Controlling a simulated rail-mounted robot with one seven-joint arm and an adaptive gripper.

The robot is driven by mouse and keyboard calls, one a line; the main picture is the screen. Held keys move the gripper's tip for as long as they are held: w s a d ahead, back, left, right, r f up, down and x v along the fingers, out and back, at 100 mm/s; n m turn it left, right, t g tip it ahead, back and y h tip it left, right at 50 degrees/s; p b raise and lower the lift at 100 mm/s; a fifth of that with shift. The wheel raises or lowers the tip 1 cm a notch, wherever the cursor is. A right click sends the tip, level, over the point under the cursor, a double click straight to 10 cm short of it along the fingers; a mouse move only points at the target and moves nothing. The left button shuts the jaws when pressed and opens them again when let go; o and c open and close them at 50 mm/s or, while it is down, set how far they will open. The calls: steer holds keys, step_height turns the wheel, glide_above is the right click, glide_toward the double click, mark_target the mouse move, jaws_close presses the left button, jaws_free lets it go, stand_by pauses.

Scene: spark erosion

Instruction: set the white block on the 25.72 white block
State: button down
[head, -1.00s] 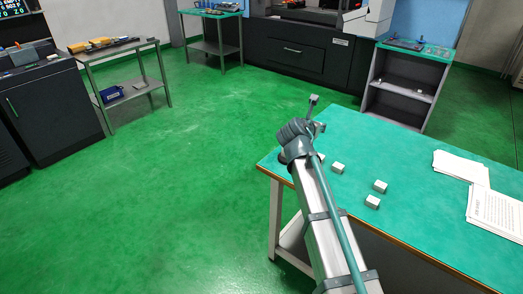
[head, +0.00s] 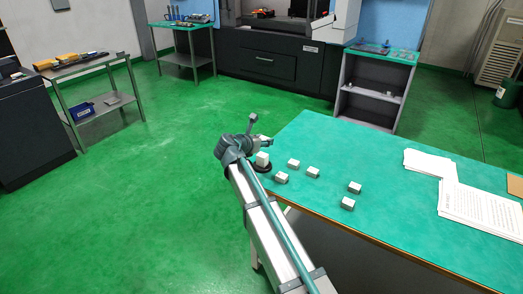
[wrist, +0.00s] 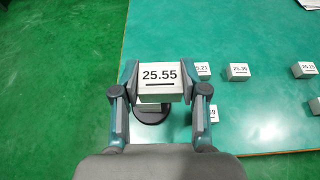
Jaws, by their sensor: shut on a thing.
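My gripper (wrist: 158,98) is shut on a white block (wrist: 158,80) marked 25.55, gripped by its sides. In the head view my gripper (head: 264,144) is over the table's near left corner. Below the held block, a dark round base (wrist: 152,118) shows in the wrist view, with a pale thing on it mostly hidden by the held block. In the head view a white block (head: 262,158) appears just above that dark base; I cannot tell if it is the held one. No marking 25.72 is readable.
Other white blocks lie on the green table (head: 400,215), including one marked 25.36 (wrist: 239,71) and one partly hidden by my right finger (wrist: 203,70). Paper sheets (head: 478,208) lie further right. Green floor is open left of the table.

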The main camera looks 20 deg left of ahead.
mark_target(262, 155)
steer(key=w+f, duration=0.1)
steer(key=a+f, duration=0.1)
steer(key=w+f, duration=0.1)
steer(key=shift+w+a+f, duration=0.25)
steer(key=shift+w+f, duration=0.05)
steer(key=shift+w, duration=0.05)
steer(key=shift+w+a+f, duration=0.1)
steer(key=shift+f, duration=0.85)
steer(key=shift+w+a+f, duration=0.1)
steer(key=shift+f, duration=0.85)
steer(key=c, duration=0.6)
jaws_free()
steer(key=shift+f, duration=0.15)
steer(key=b+v, duration=0.1)
steer(key=v, duration=1.1)
steer(key=shift+d, duration=0.1)
steer(key=shift+s, duration=0.1)
